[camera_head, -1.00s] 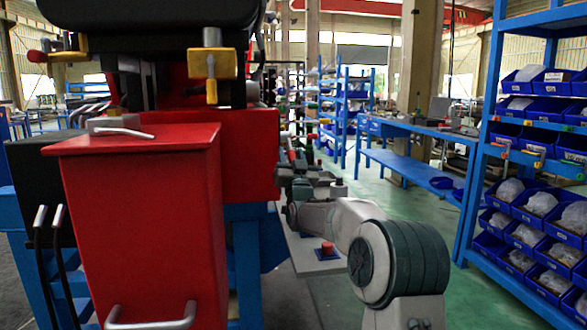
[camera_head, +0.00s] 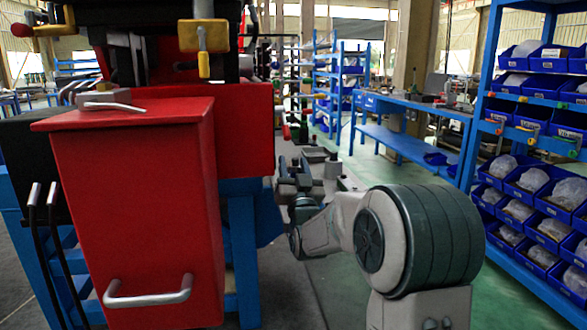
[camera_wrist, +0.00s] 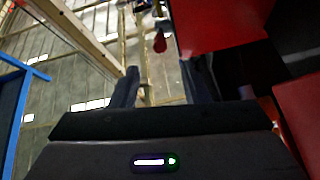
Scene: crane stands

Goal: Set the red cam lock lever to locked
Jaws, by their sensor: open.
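A red, teardrop-shaped handle (camera_wrist: 160,42) shows beyond my gripper in the wrist view, between the lines of the two fingers. It may be the red cam lock lever, but its set position cannot be told. My gripper (camera_wrist: 162,84) has its two dark fingers apart with nothing between them. The handle appears apart from the fingers. In the head view a small red handle (camera_head: 286,131) shows at the red machine's right side, beyond my arm; I cannot tell whether it is the same one. My gripper is small and dark in that view and its fingers are unclear.
A red cabinet (camera_head: 135,210) with a grey handle stands close in front. A large red panel (camera_wrist: 220,25) is close beside the fingers in the wrist view. Blue shelving with bins (camera_head: 530,140) stands on the right. Green floor (camera_head: 350,165) is open between.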

